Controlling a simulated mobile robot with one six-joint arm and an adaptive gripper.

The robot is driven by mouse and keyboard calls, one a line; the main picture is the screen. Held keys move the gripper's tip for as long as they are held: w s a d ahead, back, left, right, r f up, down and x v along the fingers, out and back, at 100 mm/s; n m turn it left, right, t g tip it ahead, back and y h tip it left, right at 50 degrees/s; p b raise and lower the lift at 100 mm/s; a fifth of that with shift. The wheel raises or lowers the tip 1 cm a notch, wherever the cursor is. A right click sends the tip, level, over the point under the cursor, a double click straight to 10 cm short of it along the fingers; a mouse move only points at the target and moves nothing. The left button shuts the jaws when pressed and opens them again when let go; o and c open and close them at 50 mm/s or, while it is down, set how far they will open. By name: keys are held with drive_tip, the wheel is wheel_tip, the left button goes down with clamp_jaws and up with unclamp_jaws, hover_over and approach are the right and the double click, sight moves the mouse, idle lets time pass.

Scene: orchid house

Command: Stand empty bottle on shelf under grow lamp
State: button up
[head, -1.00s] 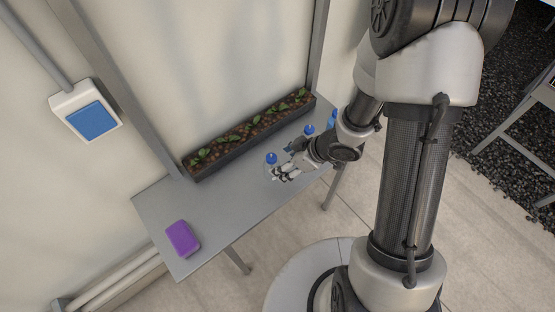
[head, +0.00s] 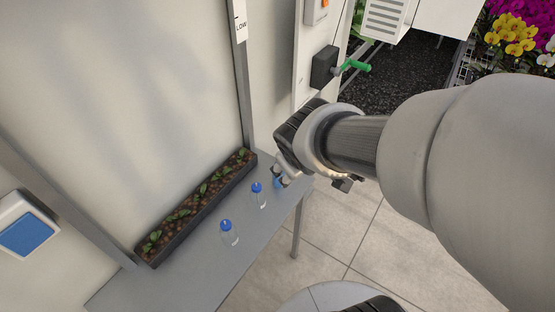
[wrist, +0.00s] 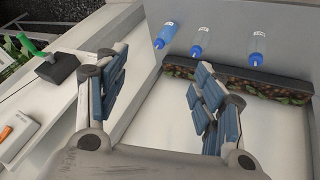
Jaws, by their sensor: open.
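Several small bottles are on the grey bench (head: 185,275). Two are clear with blue caps: a near bottle (head: 229,236) and a middle bottle (head: 258,198). A blue-tinted bottle (head: 277,182) at the far end is partly covered by my gripper (head: 287,172). In the wrist view all three show beyond the fingers: the blue-tinted one (wrist: 165,35), the middle one (wrist: 202,40) and the near one (wrist: 258,44). My gripper (wrist: 160,80) is open, with nothing between its fingers. Which bottles are empty is hard to tell. I cannot make out a grow lamp or its shelf.
A dark planter trough with seedlings (head: 200,204) runs along the wall side of the bench. A green-handled lever (head: 355,66) on a black box sticks out beyond the far end. Pale tiled floor (head: 340,235) is clear on the right.

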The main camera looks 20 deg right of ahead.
drive_tip(key=s+a+r+m+y, duration=0.1)
drive_tip(key=s+a+r, duration=0.1)
drive_tip(key=s, duration=0.5)
drive_tip(key=s+a+r+m+g+y, duration=0.1)
drive_tip(key=s+a+r+m, duration=0.1)
drive_tip(key=s, duration=0.4)
drive_tip(key=a+r, duration=0.1)
drive_tip(key=a, duration=0.1)
drive_tip(key=shift+s+a+r+y, duration=0.2)
drive_tip(key=shift+s+a+y, duration=0.1)
drive_tip(key=shift+s, duration=0.1)
drive_tip(key=shift+f, duration=0.15)
